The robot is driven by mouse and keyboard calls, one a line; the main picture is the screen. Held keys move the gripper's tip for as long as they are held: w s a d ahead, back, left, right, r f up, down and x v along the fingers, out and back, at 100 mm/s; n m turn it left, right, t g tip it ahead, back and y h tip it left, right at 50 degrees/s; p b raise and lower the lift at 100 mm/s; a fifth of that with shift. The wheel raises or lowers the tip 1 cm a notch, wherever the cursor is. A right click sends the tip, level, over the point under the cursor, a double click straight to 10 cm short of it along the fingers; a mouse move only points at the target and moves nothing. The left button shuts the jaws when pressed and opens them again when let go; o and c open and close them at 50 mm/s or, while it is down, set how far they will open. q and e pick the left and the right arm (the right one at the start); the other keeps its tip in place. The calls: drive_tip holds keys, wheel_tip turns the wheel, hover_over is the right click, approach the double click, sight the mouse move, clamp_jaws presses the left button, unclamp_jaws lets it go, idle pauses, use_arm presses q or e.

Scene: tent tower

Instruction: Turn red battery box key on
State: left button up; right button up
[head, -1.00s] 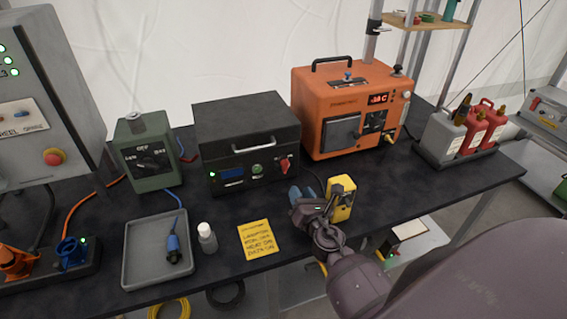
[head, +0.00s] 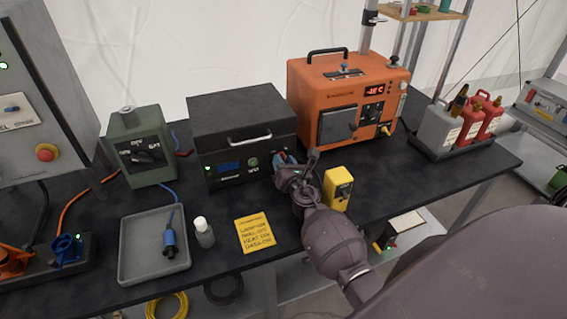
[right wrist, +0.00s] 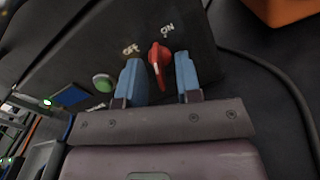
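The black battery box (head: 240,125) stands on the table with its front panel facing me. Its red key (right wrist: 159,62) shows in the right wrist view, just below the OFF and ON labels. Which label the key points to is hard to tell. My right gripper (head: 285,162) is at the right end of the box's front panel and hides the key in the head view. In the right wrist view, its blue fingers (right wrist: 159,80) are open, one on each side of the key, with gaps showing. My left gripper is not in view.
A green button (right wrist: 102,83) is left of the fingers on the panel. A yellow device (head: 338,188) stands close beside my right wrist. The orange heater box (head: 345,100) is to the right.

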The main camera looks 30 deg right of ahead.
drive_tip(key=shift+w, duration=0.1)
drive_tip(key=shift+c, duration=0.5)
clamp_jaws()
drive_tip(key=shift+m, duration=0.8)
drive_tip(key=m, duration=0.2)
drive_tip(key=shift+m+b, duration=0.3)
drive_tip(key=shift+b, duration=0.1)
drive_tip(key=shift+m, duration=0.5)
